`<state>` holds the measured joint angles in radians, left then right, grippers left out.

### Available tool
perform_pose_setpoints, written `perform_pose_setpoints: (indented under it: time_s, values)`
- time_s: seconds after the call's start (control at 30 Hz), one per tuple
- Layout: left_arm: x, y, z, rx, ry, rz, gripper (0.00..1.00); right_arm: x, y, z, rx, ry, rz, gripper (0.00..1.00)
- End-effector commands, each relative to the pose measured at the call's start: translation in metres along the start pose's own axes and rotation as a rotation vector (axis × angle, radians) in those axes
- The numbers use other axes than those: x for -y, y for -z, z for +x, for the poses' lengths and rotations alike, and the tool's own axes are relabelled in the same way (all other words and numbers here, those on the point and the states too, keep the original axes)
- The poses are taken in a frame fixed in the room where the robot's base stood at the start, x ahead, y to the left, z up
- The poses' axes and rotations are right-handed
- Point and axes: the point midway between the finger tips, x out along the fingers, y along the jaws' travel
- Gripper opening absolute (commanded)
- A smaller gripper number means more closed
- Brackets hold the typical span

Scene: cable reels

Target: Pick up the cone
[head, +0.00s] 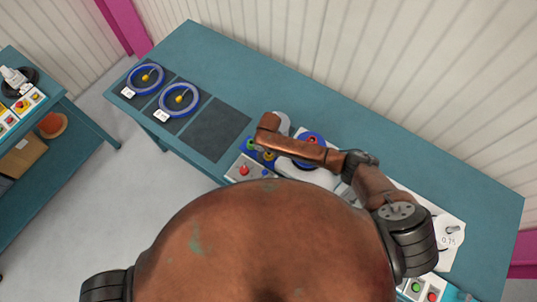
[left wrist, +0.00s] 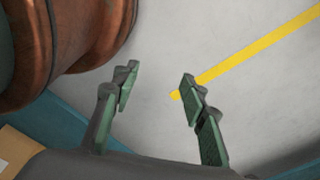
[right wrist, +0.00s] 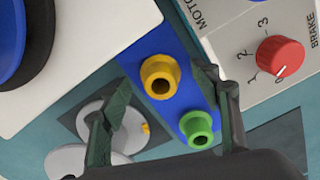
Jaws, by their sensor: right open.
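Two hollow cone-shaped pieces stand on a blue plate: a yellow one (right wrist: 160,78) and a green one (right wrist: 197,130) in the right wrist view. Which one is the task's cone I cannot tell. They also show small in the head view, green (head: 250,143) and yellow (head: 269,156). My right gripper (right wrist: 168,88) is open above the plate. The yellow piece appears between its fingers, the green one close by the right finger. I see no grip on either. My left gripper (left wrist: 157,82) is open and empty over the floor.
A panel with a red knob (right wrist: 281,56) lies beside the plate, and a white block (right wrist: 60,50) on the other side. Grey discs (right wrist: 100,112) lie near the left finger. Blue rings (head: 146,78) lie on dark pads at the table's left; one pad (head: 215,129) is bare.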

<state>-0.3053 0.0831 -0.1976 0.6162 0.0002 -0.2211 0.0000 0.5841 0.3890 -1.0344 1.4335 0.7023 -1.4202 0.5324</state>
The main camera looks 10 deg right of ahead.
Motion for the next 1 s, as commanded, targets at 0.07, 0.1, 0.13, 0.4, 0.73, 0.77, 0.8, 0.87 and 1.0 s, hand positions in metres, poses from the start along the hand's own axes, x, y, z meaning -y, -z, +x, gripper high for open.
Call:
perform_pose_setpoints:
  time_s: [0.07, 0.1, 0.13, 0.4, 0.73, 0.77, 0.8, 0.87, 1.0]
  values:
    - [0.001, 0.012, 0.0, -0.016, 0.0, 0.002, 0.4, 0.0, 0.001, 0.004, -0.001, -0.001, -0.001, 0.57]
    - [0.001, 0.017, 0.0, -0.022, 0.001, 0.003, 0.4, 0.0, 0.001, 0.004, -0.001, -0.001, -0.001, 0.57]
    - [0.001, 0.02, 0.0, -0.025, 0.001, 0.004, 0.4, 0.0, 0.001, 0.005, -0.001, -0.001, -0.001, 0.57]
    - [-0.003, 0.016, 0.001, -0.021, -0.003, 0.004, 0.4, 0.001, 0.001, 0.004, -0.001, -0.001, -0.003, 0.49]
    - [-0.006, 0.004, 0.001, -0.005, -0.006, 0.002, 0.4, 0.001, 0.001, 0.004, -0.001, -0.001, -0.003, 0.26]
    - [-0.006, 0.004, 0.001, -0.005, -0.006, 0.002, 0.4, 0.001, 0.002, 0.004, -0.001, -0.001, -0.003, 0.24]
    - [-0.006, 0.004, 0.001, -0.005, -0.006, 0.002, 0.4, 0.001, 0.002, 0.004, -0.001, -0.001, -0.003, 0.21]
    - [-0.006, 0.004, 0.001, -0.005, -0.006, 0.003, 0.4, 0.001, 0.002, 0.004, -0.001, -0.001, -0.003, 0.17]
    - [-0.005, 0.006, 0.001, -0.007, -0.006, 0.003, 0.4, 0.001, 0.002, 0.004, -0.001, -0.001, -0.003, 0.12]
